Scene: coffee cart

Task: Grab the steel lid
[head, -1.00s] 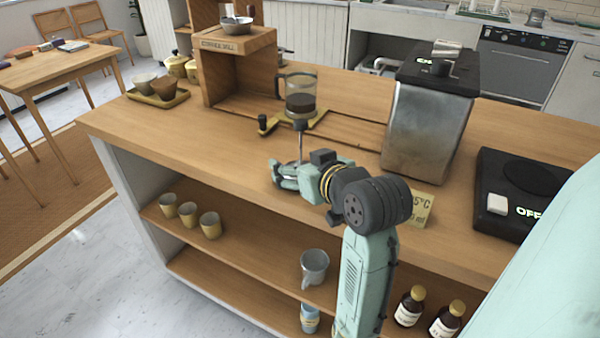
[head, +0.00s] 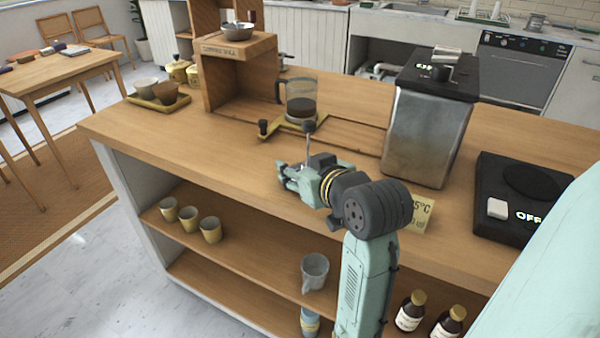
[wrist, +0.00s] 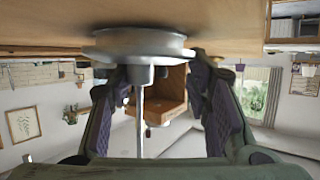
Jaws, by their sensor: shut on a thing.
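The steel lid (wrist: 140,46) is a round metal disc with a thin plunger rod, seen upside down against the wooden counter in the wrist view. In the head view its rod (head: 308,150) stands upright with a dark knob on top, and the disc is mostly hidden behind my gripper. My gripper (head: 287,174) is low over the counter's front part, shut on the lid. Its two fingers flank the lid in the wrist view (wrist: 160,75). Whether the disc touches the counter I cannot tell. The glass press jug (head: 301,100) with dark coffee stands behind it.
A wooden mill stand (head: 236,46) is at the back left. A steel grinder box (head: 427,125) and a black scale (head: 520,200) are to the right. Clear counter lies left of my gripper.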

